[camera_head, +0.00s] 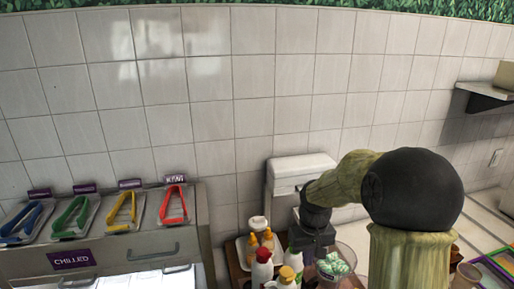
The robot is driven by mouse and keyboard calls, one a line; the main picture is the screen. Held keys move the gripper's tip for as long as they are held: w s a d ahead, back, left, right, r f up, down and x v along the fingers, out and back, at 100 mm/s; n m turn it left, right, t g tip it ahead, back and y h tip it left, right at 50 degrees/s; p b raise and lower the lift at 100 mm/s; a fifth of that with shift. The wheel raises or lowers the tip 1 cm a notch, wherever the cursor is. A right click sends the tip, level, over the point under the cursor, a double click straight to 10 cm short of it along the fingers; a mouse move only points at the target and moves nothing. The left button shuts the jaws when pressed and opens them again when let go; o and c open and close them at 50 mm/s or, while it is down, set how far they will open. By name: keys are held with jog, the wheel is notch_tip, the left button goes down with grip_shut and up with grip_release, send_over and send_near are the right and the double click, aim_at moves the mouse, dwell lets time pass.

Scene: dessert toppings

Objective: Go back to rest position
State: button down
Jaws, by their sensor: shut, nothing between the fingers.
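My gripper (313,246) hangs at the end of my arm, right of the picture's middle. Its dark body points down over the crowded counter. It is shut with nothing held; its fingertips are hard to make out. Just below and to its right is a clear bowl (349,252) with pale green and white pieces in it. I cannot tell whether the gripper touches anything. My bent arm hides part of the counter and wall behind it.
Bottles with red (263,257) and yellow (287,275) caps stand just left of my gripper. A white box-like dispenser (300,170) is behind it. At left, blue, green, yellow and red tongs (174,205) lie on a chilled cabinet (130,251). A shelf (487,96) juts out at upper right.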

jog(key=s+f+m+t+b, duration=0.1)
jog(key=s+f+b, duration=0.2)
jog(key=s, duration=0.4)
jog(key=s+f+m+t+b, duration=0.1)
jog(key=s+f+b, duration=0.2)
jog(key=s, duration=0.4)
jog(key=shift+s+a+f, duration=0.35)
jog(key=shift+a+f, duration=0.05)
jog(key=shift+f, duration=0.4)
jog(key=c, duration=1.4)
grip_release()
jog(key=shift+w, duration=0.1)
